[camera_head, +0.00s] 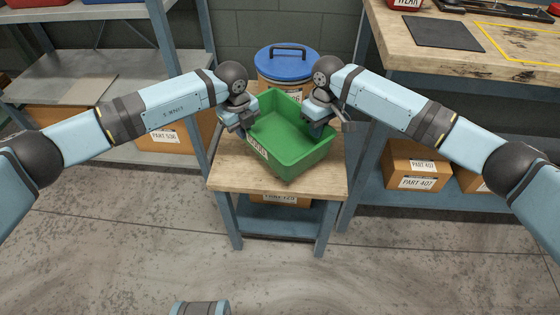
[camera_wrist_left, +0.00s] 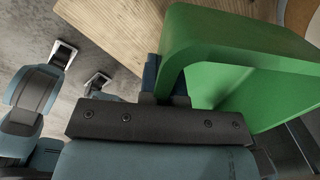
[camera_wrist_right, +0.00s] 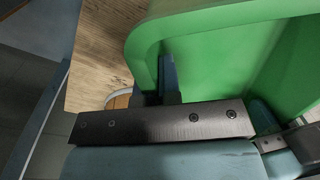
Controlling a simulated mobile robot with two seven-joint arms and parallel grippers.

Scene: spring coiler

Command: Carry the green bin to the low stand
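The green bin (camera_head: 288,150) is upright and empty, set at an angle over the wooden top of the low stand (camera_head: 232,172). I cannot tell whether its base touches the top. My left gripper (camera_head: 244,128) is at the bin's left wall; in the left wrist view the green rim (camera_wrist_left: 215,35) runs between its fingers (camera_wrist_left: 165,88). My right gripper (camera_head: 318,130) is at the right wall, with one finger inside the bin and the other outside (camera_wrist_right: 155,90). Both grippers appear shut on the walls. The bin's label is partly hidden by the left gripper.
A blue-lidded drum (camera_head: 286,66) stands right behind the stand. A workbench (camera_head: 400,40) is on the right with cardboard boxes (camera_head: 412,165) below. A grey shelf unit (camera_head: 75,75) is on the left. The floor (camera_head: 130,240) in front is mostly clear.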

